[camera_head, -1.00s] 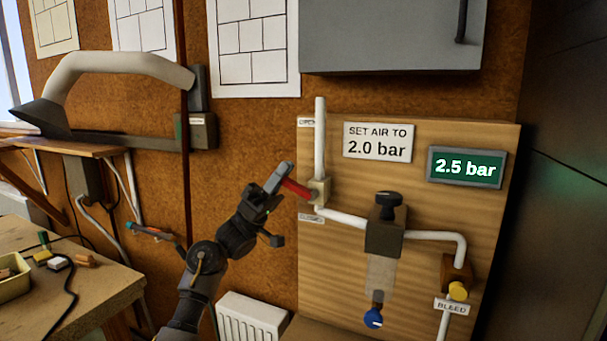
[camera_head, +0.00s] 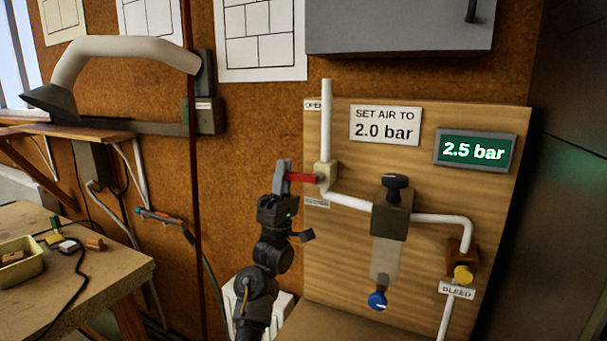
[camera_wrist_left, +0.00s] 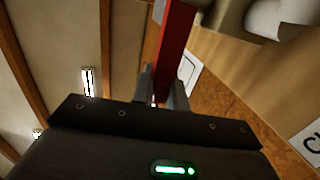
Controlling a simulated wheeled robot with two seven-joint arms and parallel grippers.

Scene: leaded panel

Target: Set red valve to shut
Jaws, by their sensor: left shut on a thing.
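The red valve's lever (camera_head: 303,178) sticks out to the left from its pale valve body (camera_head: 325,174) on the white pipe, and lies nearly level. An OPEN label (camera_head: 313,104) is above it and another label (camera_head: 316,202), too small to read, is below. My left gripper (camera_head: 282,177) is shut on the lever's outer end, which its fingers partly hide. In the left wrist view the red lever (camera_wrist_left: 176,40) runs up from between the fingers (camera_wrist_left: 163,90). My right gripper is not in view.
The wooden panel (camera_head: 430,265) also bears a black-knobbed regulator (camera_head: 391,215), a yellow bleed knob (camera_head: 463,273) and a display (camera_head: 474,151) reading 2.5 bar. A sign (camera_head: 386,125) says SET AIR TO 2.0 bar. A workbench (camera_head: 95,285) stands at left.

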